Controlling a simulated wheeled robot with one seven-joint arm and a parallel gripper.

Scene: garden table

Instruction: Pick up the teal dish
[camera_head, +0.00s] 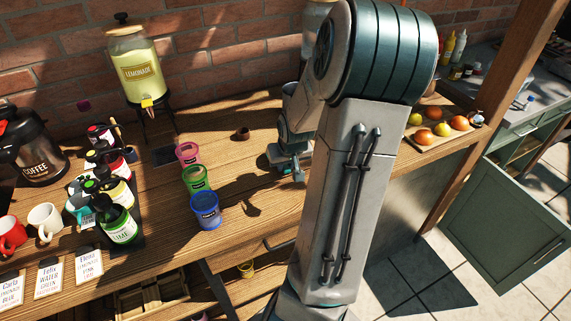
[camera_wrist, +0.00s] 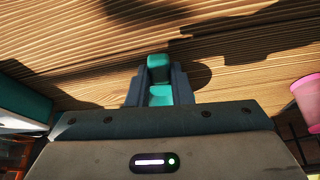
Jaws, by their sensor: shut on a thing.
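My gripper (camera_head: 297,174) is above the wooden table, right of the pink, green and blue cups. In the wrist view my gripper (camera_wrist: 160,82) has its two dark fingers close together on a small teal piece, which I take to be the teal dish (camera_wrist: 159,68). Most of the dish is hidden by the fingers and the gripper body. In the head view I cannot make the dish out from the gripper's own grey and teal parts.
A pink cup (camera_head: 188,153), a green cup (camera_head: 196,179) and a blue cup (camera_head: 206,210) stand in a row left of my gripper. A small brown bowl (camera_head: 243,133) lies behind. A lemonade dispenser (camera_head: 137,70) and syrup bottles (camera_head: 119,222) are further left. Fruit (camera_head: 442,129) is at right.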

